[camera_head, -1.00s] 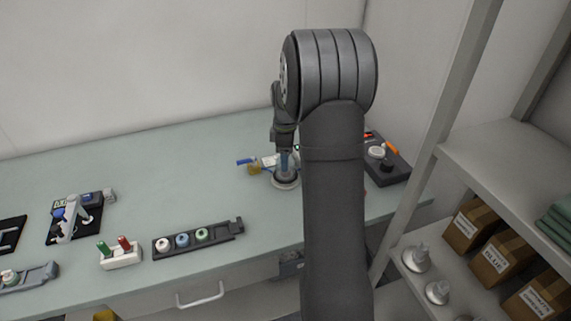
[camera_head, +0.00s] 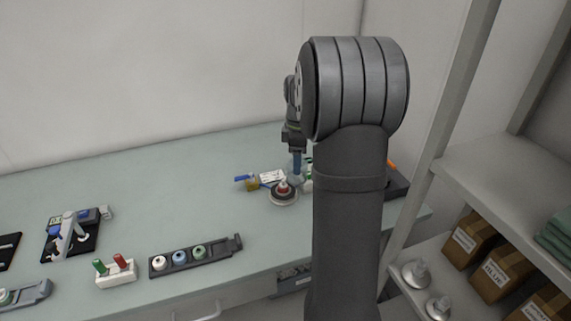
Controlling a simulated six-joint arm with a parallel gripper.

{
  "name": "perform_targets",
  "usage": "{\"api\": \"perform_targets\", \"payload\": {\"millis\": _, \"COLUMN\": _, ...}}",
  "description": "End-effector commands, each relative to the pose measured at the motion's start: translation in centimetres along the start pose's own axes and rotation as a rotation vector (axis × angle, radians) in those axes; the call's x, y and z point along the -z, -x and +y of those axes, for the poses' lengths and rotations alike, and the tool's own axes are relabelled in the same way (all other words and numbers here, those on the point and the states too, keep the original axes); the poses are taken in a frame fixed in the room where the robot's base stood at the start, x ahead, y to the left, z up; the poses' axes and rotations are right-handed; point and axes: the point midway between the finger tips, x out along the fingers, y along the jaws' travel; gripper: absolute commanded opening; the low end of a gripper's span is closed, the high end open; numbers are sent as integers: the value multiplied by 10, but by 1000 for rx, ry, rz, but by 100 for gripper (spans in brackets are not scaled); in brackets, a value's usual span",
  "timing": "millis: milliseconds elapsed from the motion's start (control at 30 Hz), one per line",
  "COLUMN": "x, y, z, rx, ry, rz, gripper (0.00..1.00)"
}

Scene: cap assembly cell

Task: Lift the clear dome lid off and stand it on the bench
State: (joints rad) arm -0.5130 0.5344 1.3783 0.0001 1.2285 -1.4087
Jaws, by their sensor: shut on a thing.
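My gripper (camera_head: 297,166) is at the right part of the bench (camera_head: 200,150), its blue fingers pointing down. It is shut on the clear dome lid (camera_head: 297,178), which is small and faint against the bench and partly lost behind the arm's side. The lid is up and to the right of the round base (camera_head: 284,198). The base stands uncovered on the bench with a small red-topped part showing at its middle. Whether the lid touches the bench is too small to tell.
A yellow-brown piece with a blue bar (camera_head: 251,183) and a white label card (camera_head: 271,176) lie left of the gripper. A dark rack with several caps (camera_head: 190,257) and a white holder (camera_head: 117,274) stand further left. My arm hides much of the right bench.

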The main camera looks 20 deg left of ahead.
Motion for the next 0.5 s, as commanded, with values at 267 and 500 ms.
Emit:
{"api": "perform_targets", "payload": {"millis": 267, "x": -51, "y": 32, "z": -17, "rx": -2, "ry": -3, "rz": 0, "gripper": 30}}
{"api": "perform_targets", "payload": {"millis": 500, "x": -53, "y": 38, "z": -22, "rx": 1, "ry": 26, "rz": 0, "gripper": 30}}
